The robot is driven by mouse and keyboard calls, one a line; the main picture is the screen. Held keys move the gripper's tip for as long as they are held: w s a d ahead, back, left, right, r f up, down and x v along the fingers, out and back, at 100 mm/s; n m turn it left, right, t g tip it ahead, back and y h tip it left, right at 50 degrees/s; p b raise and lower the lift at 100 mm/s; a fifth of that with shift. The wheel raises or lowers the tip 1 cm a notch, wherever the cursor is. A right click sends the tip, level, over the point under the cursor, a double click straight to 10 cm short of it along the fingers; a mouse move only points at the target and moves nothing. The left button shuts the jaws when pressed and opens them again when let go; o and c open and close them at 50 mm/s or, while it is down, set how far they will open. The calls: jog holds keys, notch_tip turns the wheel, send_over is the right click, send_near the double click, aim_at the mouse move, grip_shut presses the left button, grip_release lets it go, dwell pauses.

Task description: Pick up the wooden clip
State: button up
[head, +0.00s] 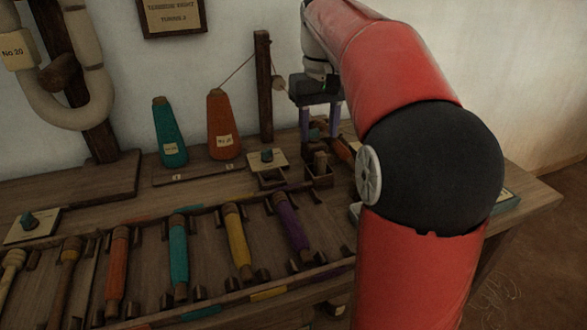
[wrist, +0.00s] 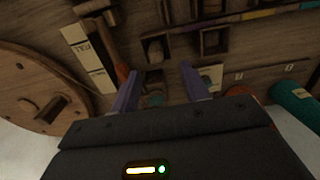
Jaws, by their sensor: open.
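My gripper (head: 319,136) is open above the back of the wooden bench, with one purple finger on each side of a gap. In the wrist view my gripper (wrist: 159,69) also shows its fingers spread, with nothing clasped. A small wooden piece (head: 320,160) stands in a little open box (head: 319,180) just below the fingers; it may be the wooden clip, but I cannot tell. A small dark teal thing (wrist: 155,100) shows between the fingers in the wrist view. My arm hides part of the bench to the right.
A teal cone (head: 170,135) and an orange cone (head: 222,130) stand left of my gripper, beside an upright wooden post (head: 264,90). Several coloured bobbins lie in a front rack (head: 205,219). A round wooden disc (wrist: 30,85) is at the wrist view's left.

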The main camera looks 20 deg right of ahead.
aim_at(321, 154)
jog(key=f, duration=0.2)
jog(key=f+b, duration=0.1)
jog(key=f, duration=0.2)
jog(key=f+b, duration=0.1)
jog(key=f, duration=0.1)
jog(key=shift+s+d+f, duration=0.1)
jog(key=shift+d+f, duration=0.15)
jog(key=shift+d, duration=0.1)
grip_shut()
jog(key=shift+r, duration=0.1)
